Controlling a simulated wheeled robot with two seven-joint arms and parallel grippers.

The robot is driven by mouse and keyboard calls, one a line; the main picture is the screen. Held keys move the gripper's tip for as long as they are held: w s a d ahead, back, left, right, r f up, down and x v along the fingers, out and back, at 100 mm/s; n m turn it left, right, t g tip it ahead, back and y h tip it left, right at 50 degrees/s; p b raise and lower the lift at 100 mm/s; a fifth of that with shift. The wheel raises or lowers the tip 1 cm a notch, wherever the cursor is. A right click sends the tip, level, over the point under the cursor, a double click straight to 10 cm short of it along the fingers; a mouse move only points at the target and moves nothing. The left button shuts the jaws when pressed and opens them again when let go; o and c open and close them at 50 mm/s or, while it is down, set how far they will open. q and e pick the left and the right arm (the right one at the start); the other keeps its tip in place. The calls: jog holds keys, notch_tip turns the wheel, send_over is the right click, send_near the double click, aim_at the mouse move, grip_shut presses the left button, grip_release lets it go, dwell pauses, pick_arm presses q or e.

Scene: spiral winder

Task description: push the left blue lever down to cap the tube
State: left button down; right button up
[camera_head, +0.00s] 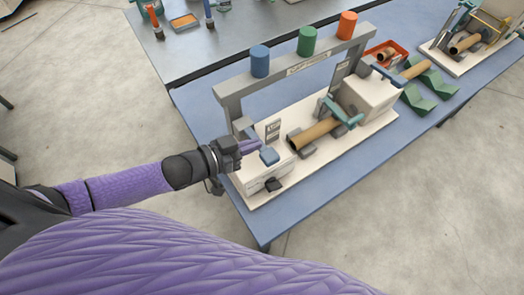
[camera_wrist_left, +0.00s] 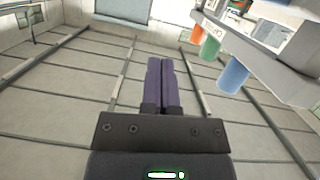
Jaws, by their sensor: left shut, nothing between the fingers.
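The left blue lever (camera_head: 269,156) has a blue block handle and sits at the left end of the machine, above its pale left housing (camera_head: 262,178). A brown tube (camera_head: 313,134) lies along the machine to the right of the lever, with its open end facing the lever. My left gripper (camera_head: 250,146) is shut and empty, just left of and slightly behind the blue handle. I cannot tell whether the fingers touch it. In the left wrist view the purple fingers (camera_wrist_left: 160,82) are together with nothing between them. My right gripper is not in view.
A grey frame (camera_head: 290,75) stands over the machine with a blue cylinder (camera_head: 260,61), a green one (camera_head: 307,41) and an orange one (camera_head: 347,26) on top. A teal clamp (camera_head: 342,113) sits at the tube. Green V-shaped holders (camera_head: 418,99) stand further right on the blue table.

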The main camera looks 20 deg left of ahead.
aim_at(264, 163)
pick_arm(q)
jog(key=f, duration=0.1)
jog(key=w+d+f, duration=0.1)
jog(key=d+f+b, duration=0.1)
jog(key=shift+w+f, duration=0.1)
jog(key=shift+w, duration=0.3)
jog(key=shift+s+f, duration=0.1)
jog(key=shift+f, duration=0.6)
jog(key=f+b, duration=0.1)
jog(key=f+m, duration=0.1)
jog(key=f+b, duration=0.1)
jog(key=shift+s+d+f+m+t+y+b, duration=0.3)
jog(key=shift+m, duration=0.1)
jog(key=shift+f, duration=0.25)
